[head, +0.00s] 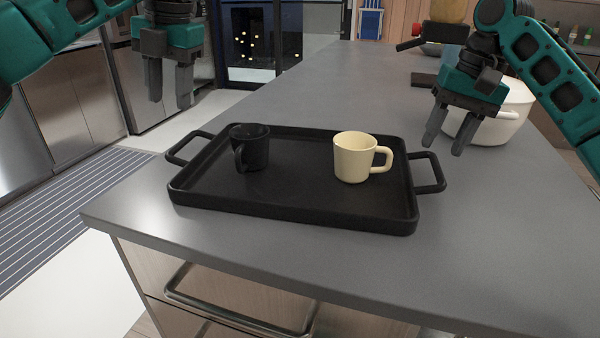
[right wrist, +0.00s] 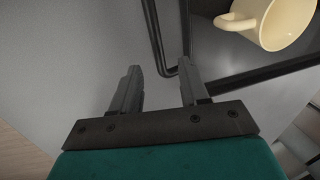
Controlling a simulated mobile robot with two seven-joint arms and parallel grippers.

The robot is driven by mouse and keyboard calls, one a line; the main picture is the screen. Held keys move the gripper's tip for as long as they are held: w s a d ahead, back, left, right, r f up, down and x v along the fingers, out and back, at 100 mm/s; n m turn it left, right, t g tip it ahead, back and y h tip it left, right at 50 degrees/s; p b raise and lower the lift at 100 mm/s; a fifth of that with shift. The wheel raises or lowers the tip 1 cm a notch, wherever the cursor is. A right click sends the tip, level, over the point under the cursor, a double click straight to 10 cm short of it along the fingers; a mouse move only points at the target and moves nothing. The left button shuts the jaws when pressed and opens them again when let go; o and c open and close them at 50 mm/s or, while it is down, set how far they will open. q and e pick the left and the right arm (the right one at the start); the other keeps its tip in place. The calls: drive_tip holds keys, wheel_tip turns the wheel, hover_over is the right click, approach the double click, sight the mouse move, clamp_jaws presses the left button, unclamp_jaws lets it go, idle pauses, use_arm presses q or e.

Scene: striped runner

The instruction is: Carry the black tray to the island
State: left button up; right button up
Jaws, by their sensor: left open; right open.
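The black tray (head: 290,192) lies flat on a grey counter (head: 480,255), with a loop handle at its left and right ends. A black mug (head: 250,150) stands on its left part and a cream mug (head: 353,158) on its right part. My left gripper (head: 170,98) is open and empty, above and behind the tray's left end. My right gripper (head: 449,145) is open and empty, above the counter behind the tray's right handle. In the right wrist view the tray's handle (right wrist: 155,40) shows beyond the fingers, apart from them, with the cream mug (right wrist: 275,22) at upper right.
A white pot (head: 508,112) stands behind my right gripper. More items stand farther back on the counter. The counter's front edge is close to the tray, above a drawer with a bar handle (head: 240,315). A striped runner (head: 70,220) lies on the floor at left.

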wheel_tip(320, 180, up, 7)
drive_tip(key=d, duration=0.1)
drive_tip(key=shift+d, duration=0.2)
drive_tip(key=shift+s+f, duration=0.1)
drive_tip(key=shift+s, duration=0.1)
